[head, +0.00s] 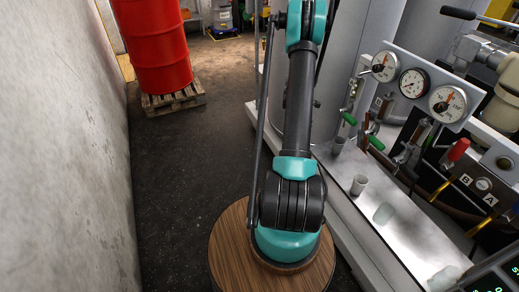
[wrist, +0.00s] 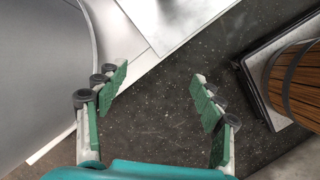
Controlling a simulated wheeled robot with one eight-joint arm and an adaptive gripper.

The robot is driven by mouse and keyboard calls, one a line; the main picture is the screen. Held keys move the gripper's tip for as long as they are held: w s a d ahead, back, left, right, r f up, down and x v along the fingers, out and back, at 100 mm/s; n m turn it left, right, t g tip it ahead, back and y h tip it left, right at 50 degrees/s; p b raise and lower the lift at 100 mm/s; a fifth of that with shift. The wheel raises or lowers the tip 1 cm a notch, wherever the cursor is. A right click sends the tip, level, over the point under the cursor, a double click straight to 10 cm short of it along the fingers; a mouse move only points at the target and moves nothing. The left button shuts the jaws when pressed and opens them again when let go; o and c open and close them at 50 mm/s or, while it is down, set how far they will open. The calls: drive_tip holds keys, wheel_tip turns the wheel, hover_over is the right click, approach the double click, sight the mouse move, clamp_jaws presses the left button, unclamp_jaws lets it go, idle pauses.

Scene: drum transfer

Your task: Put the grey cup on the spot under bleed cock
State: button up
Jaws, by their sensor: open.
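A small grey cup (head: 338,143) stands upright at the far end of the metal bench top (head: 408,237). A second, lighter grey cup (head: 359,184) stands nearer on the same top. A pale rounded patch (head: 383,213) lies just in front of it. Valves with green handles (head: 376,142) and a red handle (head: 459,149) are above the bench; I cannot tell which is the bleed cock. My gripper (wrist: 160,80) is open and empty above dark floor in the wrist view, where no cup shows. It is outside the head view.
A gauge panel (head: 424,84) stands behind the bench. A pale translucent object (head: 445,277) is at the bench's near end. A red drum (head: 157,45) stands on a pallet (head: 173,99). A wooden barrel (wrist: 297,82) is right in the wrist view. A concrete wall (head: 60,150) bounds the left.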

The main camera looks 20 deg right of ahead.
drive_tip(key=s+a+r+m+t, duration=0.2)
drive_tip(key=s+a+r, duration=0.1)
drive_tip(key=a+r, duration=0.55)
drive_tip(key=s+a+r+m+t, duration=0.1)
drive_tip(key=s+a+r+m, duration=0.15)
drive_tip(key=a+r, duration=0.65)
drive_tip(key=s+a+r+m+t+y, duration=0.2)
drive_tip(key=s+a+m+t+y, duration=0.1)
drive_tip(key=s+a, duration=1.5)
drive_tip(key=shift+s+a+r+m, duration=0.2)
drive_tip(key=shift+s+m, duration=0.35)
drive_tip(key=shift+m, duration=0.2)
drive_tip(key=shift+c, duration=0.2)
